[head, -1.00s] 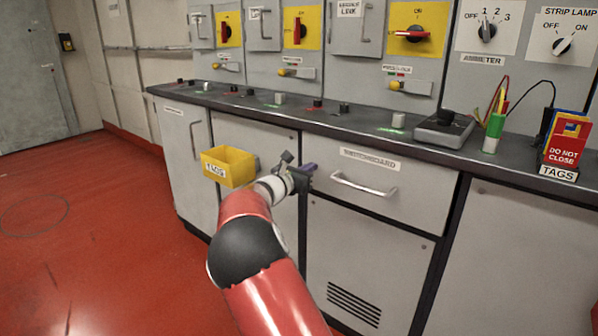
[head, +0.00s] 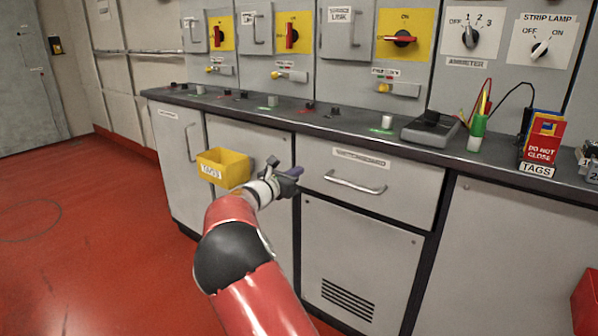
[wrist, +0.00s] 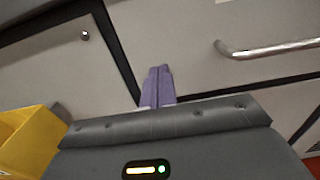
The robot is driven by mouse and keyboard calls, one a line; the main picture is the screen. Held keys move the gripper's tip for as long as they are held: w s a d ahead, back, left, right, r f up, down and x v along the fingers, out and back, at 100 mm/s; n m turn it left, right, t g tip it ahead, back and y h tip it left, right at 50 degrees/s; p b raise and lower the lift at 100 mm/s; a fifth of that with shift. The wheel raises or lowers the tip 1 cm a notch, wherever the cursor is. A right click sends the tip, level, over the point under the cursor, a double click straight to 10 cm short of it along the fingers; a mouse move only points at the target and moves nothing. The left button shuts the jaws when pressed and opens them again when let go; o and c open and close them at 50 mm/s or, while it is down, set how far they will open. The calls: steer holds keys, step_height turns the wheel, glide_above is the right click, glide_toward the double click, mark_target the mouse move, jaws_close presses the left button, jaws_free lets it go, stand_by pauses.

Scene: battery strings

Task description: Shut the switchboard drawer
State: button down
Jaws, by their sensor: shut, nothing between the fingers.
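The switchboard drawer (head: 400,187) is a wide grey front with a label and a silver bar handle (head: 355,184). It sits under the counter and looks nearly flush with the cabinet; I cannot tell whether a small gap is left. My gripper (head: 295,171) is at the drawer's left edge, left of the handle, with its purple fingers together and empty. In the wrist view, the fingers (wrist: 157,88) point at the grey front beside a dark vertical gap, and the handle (wrist: 265,50) is up and to the right. I cannot tell whether the fingertips touch the front.
A yellow tags bin (head: 225,168) hangs on the cabinet just left of my gripper. The red floor (head: 90,220) at left is clear.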

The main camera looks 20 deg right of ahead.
steer(key=b+v, duration=0.1)
steer(key=v, duration=0.9)
steer(key=s+d+f+m+g+y, duration=0.1)
steer(key=s+d+m+g+y, duration=0.2)
steer(key=s+d+m, duration=0.45)
steer(key=s+d+f+m+g+y, duration=0.25)
steer(key=s+m+g, duration=0.2)
steer(key=s, duration=0.65)
steer(key=s+a+m+y, duration=0.3)
steer(key=s+a+m, duration=0.1)
steer(key=s, duration=0.4)
steer(key=s+a+m+t+y, duration=0.1)
steer(key=s+a+m+y, duration=0.2)
steer(key=s, duration=0.5)
steer(key=s+a+f+m+t+y, duration=0.1)
steer(key=s+a+m+y, duration=0.2)
steer(key=s+m, duration=0.3)
steer(key=s+a, duration=0.1)
steer(key=s, duration=0.1)
steer(key=shift+s+a, duration=0.3)
steer(key=shift+a, duration=0.05)
steer(key=shift+t, duration=0.25)
